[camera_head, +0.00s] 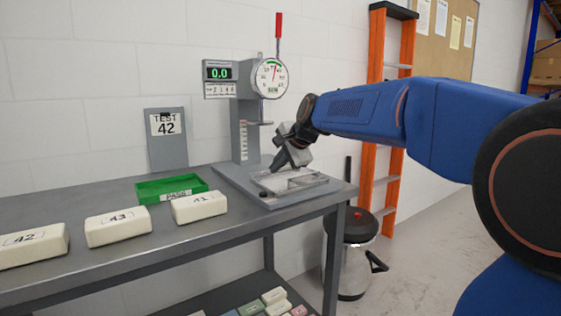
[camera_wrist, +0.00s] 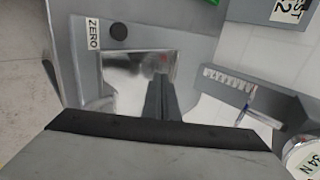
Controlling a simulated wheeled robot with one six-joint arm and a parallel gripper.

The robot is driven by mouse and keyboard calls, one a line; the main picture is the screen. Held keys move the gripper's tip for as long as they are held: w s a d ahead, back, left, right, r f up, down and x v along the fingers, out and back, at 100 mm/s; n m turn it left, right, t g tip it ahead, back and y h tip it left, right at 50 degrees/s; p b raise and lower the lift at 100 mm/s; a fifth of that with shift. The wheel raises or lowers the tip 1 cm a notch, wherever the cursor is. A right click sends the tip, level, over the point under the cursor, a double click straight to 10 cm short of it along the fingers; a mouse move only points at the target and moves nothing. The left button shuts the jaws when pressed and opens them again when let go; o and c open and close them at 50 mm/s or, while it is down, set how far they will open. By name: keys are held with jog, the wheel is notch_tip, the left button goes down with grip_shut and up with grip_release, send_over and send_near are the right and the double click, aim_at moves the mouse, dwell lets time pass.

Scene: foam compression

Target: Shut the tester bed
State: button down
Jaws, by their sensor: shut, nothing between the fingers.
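The tester (camera_head: 241,130) stands on the bench with a grey column, a dial and a display reading 0.0. Its bed (camera_head: 290,181), a shiny metal plate, lies low on the tester's base. In the wrist view the bed (camera_wrist: 125,75) looks bare and mirror-like, with a ZERO label and a dark round button beside it. My gripper (camera_head: 276,166) is over the bed, pointing down, with its jaws shut and empty. In the wrist view the closed fingers (camera_wrist: 158,95) cover part of the plate. I cannot tell whether they touch it.
Cream blocks marked 42 (camera_head: 30,246), 43 (camera_head: 118,226) and 41 (camera_head: 199,207) lie along the bench's front. A green tray (camera_head: 148,195) and a TEST 42 sign (camera_head: 167,152) are behind them. An orange ladder (camera_head: 376,60) and a metal bin (camera_head: 345,265) stand right of the bench.

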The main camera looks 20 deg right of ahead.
aim_at(260, 174)
jog(key=x, duration=0.4)
jog(key=shift+w+a+f, duration=0.1)
jog(key=shift+w+f, duration=0.1)
jog(key=shift+w, duration=0.1)
jog(key=shift+w+a+r, duration=0.1)
jog(key=shift+w+a, duration=0.05)
jog(key=shift+w, duration=0.3)
jog(key=shift+w+a, duration=0.15)
jog(key=shift+w, duration=0.35)
jog(key=shift+w+a, duration=0.2)
jog(key=shift+w, duration=0.55)
jog(key=shift+w, duration=0.1)
jog(key=w+a, duration=0.1)
jog(key=w, duration=0.3)
jog(key=w+a, duration=0.1)
jog(key=w, duration=0.4)
jog(key=w+a, duration=0.2)
jog(key=w, duration=0.3)
